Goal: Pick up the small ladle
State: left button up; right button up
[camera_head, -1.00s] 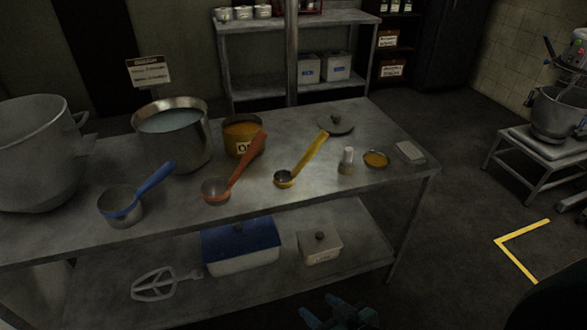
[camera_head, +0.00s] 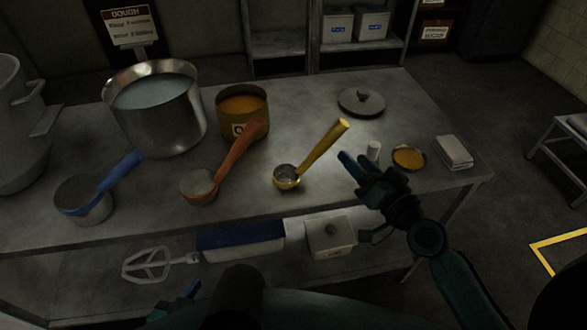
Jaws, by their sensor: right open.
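The small ladle (camera_head: 288,177) has a yellow handle and the smallest bowl of the three ladles. Its bowl rests on the steel table (camera_head: 250,212) and its handle slants up to the right. My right gripper (camera_head: 358,165) is open and empty, to the right of the yellow ladle and apart from it, above the table's front part. My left gripper (camera_head: 178,302) shows only partly at the bottom edge, in front of the table and well away from the ladle; its jaws are unclear.
An orange-handled ladle (camera_head: 199,185) and a blue-handled ladle (camera_head: 84,200) stand to the left. A small white shaker (camera_head: 374,151), a bowl of orange stuff (camera_head: 409,156) and a pale block (camera_head: 454,152) lie close to my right gripper. A pot (camera_head: 160,125) and a lid (camera_head: 361,102) are farther back.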

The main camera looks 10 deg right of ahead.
aim_at(333, 143)
jog(key=x, duration=0.3)
jog(key=p+x, duration=0.1)
jog(key=x, duration=0.3)
jog(key=a+x, duration=0.1)
jog(key=x, duration=0.2)
jog(key=shift+f, duration=0.2)
pick_arm(q)
jog(key=shift+a+y, duration=0.3)
jog(key=shift+a, duration=0.15)
pick_arm(e)
jog(key=shift+w+a, duration=0.2)
jog(key=shift+w, duration=0.2)
jog(key=c, duration=0.6)
pick_arm(q)
jog(key=shift+r, duration=0.15)
pick_arm(e)
grip_shut()
